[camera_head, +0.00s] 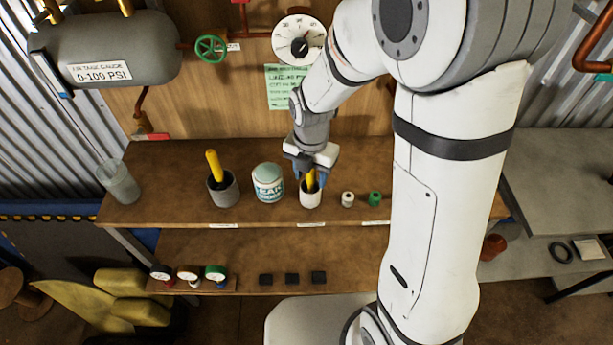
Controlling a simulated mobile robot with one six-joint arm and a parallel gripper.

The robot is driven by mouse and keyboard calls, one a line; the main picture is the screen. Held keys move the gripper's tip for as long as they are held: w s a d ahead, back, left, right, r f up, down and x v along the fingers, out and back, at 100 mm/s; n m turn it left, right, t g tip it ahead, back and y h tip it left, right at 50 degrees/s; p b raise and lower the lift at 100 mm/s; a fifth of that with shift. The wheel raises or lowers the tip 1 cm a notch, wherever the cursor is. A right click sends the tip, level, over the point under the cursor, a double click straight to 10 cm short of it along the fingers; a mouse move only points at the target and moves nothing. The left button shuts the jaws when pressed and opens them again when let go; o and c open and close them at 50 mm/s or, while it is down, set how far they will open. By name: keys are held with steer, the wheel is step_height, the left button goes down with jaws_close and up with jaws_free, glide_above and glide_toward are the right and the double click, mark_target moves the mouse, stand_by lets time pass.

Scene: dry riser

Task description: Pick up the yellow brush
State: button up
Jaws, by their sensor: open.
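My gripper (311,174) is open, pointing down over a small white cup (311,198) on the upper wooden shelf. A yellow item (311,182) stands in that cup, between or just behind my blue fingertips; contact cannot be told. A second yellow item, a thick rounded handle (214,165), leans up out of a dark grey pot (223,190) further left. The lower ends of both yellow items are hidden inside their containers, so I cannot tell from shape which is the yellow brush.
A labelled tin (268,184) stands just left of the white cup. A white fitting (347,199) and a green one (375,199) stand to its right. A clear beaker (118,182) is at the far left. Small gauges (189,275) and black blocks (292,279) sit on the lower shelf.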

steer(key=shift+c, duration=0.3)
jaws_close()
step_height(320, 180, up, 10)
steer(key=shift+r+b, duration=0.1)
steer(key=shift+b, duration=0.35)
